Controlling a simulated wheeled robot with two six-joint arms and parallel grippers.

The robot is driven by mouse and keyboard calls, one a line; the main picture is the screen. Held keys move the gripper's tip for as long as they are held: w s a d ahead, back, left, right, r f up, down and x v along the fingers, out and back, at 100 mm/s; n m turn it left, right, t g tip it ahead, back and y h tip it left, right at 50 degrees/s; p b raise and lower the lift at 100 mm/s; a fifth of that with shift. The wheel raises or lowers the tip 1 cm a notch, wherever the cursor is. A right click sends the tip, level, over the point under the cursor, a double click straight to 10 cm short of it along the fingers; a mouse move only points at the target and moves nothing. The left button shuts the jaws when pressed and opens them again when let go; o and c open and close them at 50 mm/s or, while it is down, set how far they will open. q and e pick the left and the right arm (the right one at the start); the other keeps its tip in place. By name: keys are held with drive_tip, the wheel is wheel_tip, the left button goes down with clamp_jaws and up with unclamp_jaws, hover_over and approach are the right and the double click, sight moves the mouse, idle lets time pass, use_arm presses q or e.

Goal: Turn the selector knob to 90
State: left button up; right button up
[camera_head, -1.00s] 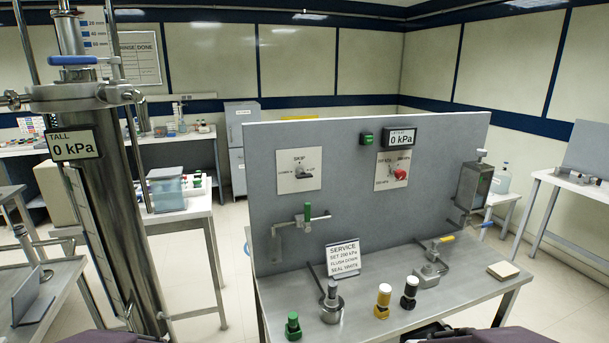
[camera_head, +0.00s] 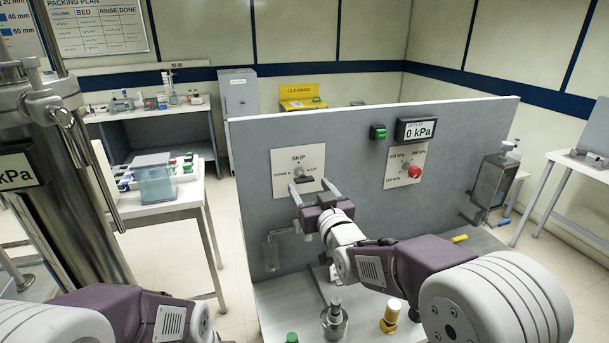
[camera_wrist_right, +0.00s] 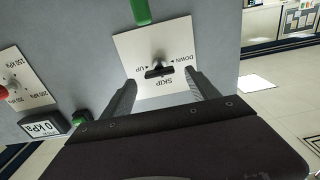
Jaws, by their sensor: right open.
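The selector knob (camera_head: 301,175) is a small dark bar handle on a white plate (camera_head: 283,184) marked SKIP, with DOWN and UP labels, on the left of the grey upright panel. In the right wrist view the plate is upside down, and the knob (camera_wrist_right: 158,71) lies nearly level across its middle. My right gripper (camera_head: 310,187) is open and empty in front of the plate's lower part. Its fingers reach toward the knob, one to each side in the wrist view, with no contact visible. My left arm shows at the lower left; its gripper is out of view.
A second white plate with a red knob (camera_head: 415,171) and a 0 kPa display (camera_head: 416,130) are to the right. Bottles (camera_head: 390,316) stand on the bench below. A steel column (camera_head: 75,215) is at left.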

sight(304, 178)
drive_tip(key=p+x, duration=0.1)
drive_tip(key=x, duration=0.3)
drive_tip(key=shift+w+f, duration=0.1)
drive_tip(key=shift+w, duration=0.05)
drive_tip(key=shift+w+a, duration=0.1)
drive_tip(key=shift+w, duration=0.2)
drive_tip(key=shift+c, duration=0.3)
drive_tip(key=shift+w, duration=0.15)
drive_tip(key=c, duration=0.5)
drive_tip(key=shift+a, duration=0.1)
drive_tip(key=c, duration=0.8)
drive_tip(key=m+b, duration=0.3)
drive_tip(key=shift+f, duration=0.2)
drive_tip(key=m+b, duration=0.4)
drive_tip(key=m, duration=0.1)
drive_tip(key=m+b, duration=0.3)
drive_tip(key=m, duration=0.2)
drive_tip(key=m+b, duration=0.2)
drive_tip(key=m, duration=0.2)
drive_tip(key=shift+r+m, duration=0.15)
drive_tip(key=shift+m, duration=0.15)
drive_tip(key=shift+b, duration=0.3)
